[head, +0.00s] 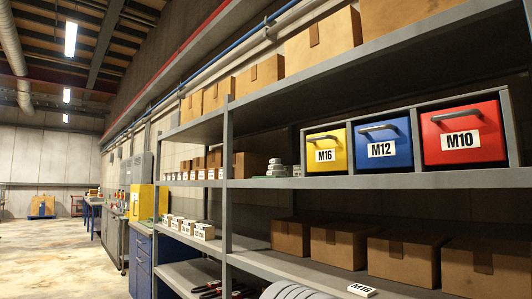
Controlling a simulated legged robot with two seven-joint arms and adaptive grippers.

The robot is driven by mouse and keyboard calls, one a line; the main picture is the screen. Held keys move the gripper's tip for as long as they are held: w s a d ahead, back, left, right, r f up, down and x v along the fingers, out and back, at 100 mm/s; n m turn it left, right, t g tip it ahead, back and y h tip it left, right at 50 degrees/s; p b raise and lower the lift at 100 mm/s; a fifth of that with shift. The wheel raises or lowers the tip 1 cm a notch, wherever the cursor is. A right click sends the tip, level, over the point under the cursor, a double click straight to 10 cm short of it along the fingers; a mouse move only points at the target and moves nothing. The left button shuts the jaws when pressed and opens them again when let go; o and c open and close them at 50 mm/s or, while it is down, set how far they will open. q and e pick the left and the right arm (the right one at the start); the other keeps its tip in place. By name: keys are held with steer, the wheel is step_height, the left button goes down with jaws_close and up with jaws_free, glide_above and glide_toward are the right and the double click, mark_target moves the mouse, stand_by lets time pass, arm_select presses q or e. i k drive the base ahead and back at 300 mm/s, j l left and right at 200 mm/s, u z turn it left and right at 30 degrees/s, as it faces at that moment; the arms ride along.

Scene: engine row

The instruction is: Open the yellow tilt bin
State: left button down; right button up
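The yellow tilt bin (327,153) is in the head view, right of the middle, on the middle shelf of a grey rack. It carries a white label reading M16 and a dark bar handle across its upper front. Its front looks upright and closed in the grey housing. A blue bin (383,145) labelled M12 and a red bin (463,134) labelled M10 stand beside it to the right, also closed. Neither of my grippers shows in the view.
The grey rack's middle shelf (420,181) runs along the right, with cardboard boxes (405,258) on the shelf below and more above. A rack post (227,150) stands left of the bins. Open floor (50,250) lies at the left.

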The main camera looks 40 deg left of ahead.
mark_target(327, 152)
steer(key=u, duration=1.05)
steer(key=z, duration=0.4)
steer(key=i+j, duration=0.05)
